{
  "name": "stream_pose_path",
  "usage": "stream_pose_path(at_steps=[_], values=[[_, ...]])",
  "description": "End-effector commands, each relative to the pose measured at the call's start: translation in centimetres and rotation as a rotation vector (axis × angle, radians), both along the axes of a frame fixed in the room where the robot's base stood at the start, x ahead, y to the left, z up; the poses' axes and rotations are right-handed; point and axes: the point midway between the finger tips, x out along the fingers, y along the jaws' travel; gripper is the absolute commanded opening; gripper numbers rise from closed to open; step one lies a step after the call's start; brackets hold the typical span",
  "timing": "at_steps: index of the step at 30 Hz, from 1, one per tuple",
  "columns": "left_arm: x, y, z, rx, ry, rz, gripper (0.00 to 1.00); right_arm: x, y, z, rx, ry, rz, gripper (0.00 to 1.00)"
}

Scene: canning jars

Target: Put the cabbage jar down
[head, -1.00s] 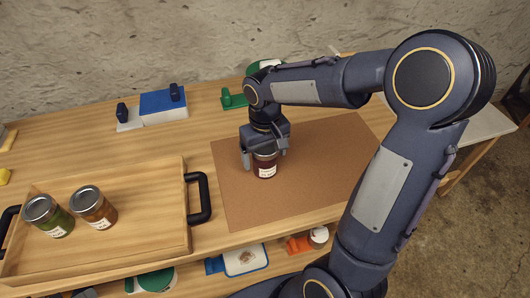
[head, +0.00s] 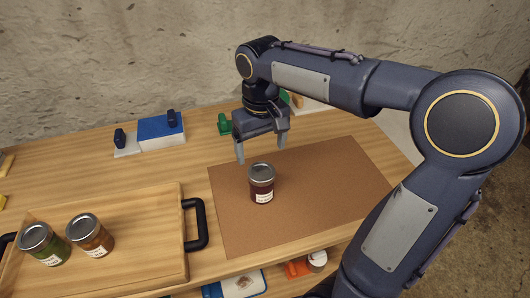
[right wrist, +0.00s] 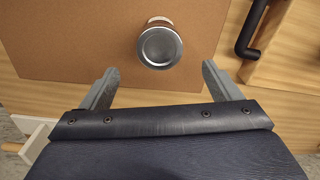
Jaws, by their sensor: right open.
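The cabbage jar (head: 262,184), dark red with a silver lid and a white label, stands upright on the brown mat (head: 330,180). In the right wrist view the jar (right wrist: 159,46) is seen from above, beyond the fingertips and between their lines. My right gripper (head: 261,152) is open and empty, above and behind the jar, apart from it. Its two fingers also show in the right wrist view (right wrist: 160,78). My left gripper is not in view.
A wooden tray (head: 150,258) with black handles stands at the left, holding a green jar (head: 44,244) and an orange-brown jar (head: 90,235). A blue-and-white box (head: 161,131) stands at the back. The mat around the jar is clear.

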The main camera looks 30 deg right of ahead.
Motion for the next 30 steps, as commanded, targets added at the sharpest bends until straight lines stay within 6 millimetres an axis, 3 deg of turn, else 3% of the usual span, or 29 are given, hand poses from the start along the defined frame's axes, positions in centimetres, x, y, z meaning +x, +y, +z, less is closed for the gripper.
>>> stream_pose_path(at_steps=[4, 7, 12, 15, 20, 30], values=[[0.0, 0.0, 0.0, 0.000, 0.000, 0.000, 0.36, -3.3, -0.1, 0.5, 0.062, -0.066, -0.008, 0.84], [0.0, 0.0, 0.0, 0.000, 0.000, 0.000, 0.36, -7.2, 0.3, 0.0, 0.140, -0.153, -0.020, 0.84], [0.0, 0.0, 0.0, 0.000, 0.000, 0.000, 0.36, -13.1, 2.1, -2.0, 0.264, -0.319, -0.058, 0.84], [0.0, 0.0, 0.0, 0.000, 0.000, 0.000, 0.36, -15.2, 3.2, -3.4, 0.312, -0.399, -0.082, 0.84], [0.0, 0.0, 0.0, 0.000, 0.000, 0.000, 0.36, -16.8, 4.2, -4.7, 0.349, -0.466, -0.105, 0.84], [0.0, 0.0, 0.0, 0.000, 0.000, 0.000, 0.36, -16.9, 4.4, -4.9, 0.354, -0.475, -0.107, 0.84]])
